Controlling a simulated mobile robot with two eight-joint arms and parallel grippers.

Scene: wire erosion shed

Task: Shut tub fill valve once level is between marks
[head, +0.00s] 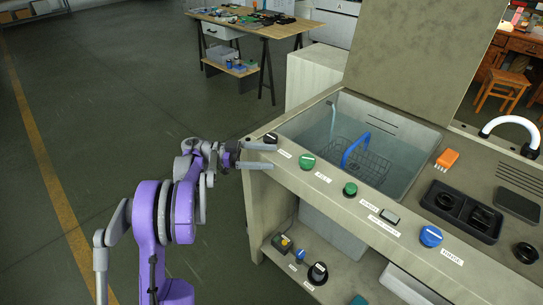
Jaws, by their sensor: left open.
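The tub (408,131) is sunk in the bench and holds clear water. A wire basket (371,166) with a blue handle stands in the water. Dark lines show on the far wall; I cannot tell the level against any marks. Along the front rim sit a black knob (270,138), a green knob (307,160) and a second green knob (350,189). Small labels lie beside them, too small to read surely. My left gripper (274,156) is open and empty at the bench's left corner, fingers pointing right, close to the black knob. My right gripper is out of view.
A blue knob (430,236), an orange brush (446,160) and a black tray (461,211) lie on the bench's right. A white curved pipe (510,121) rises behind. Several small items sit on the lower shelf (345,270). The floor at left is clear.

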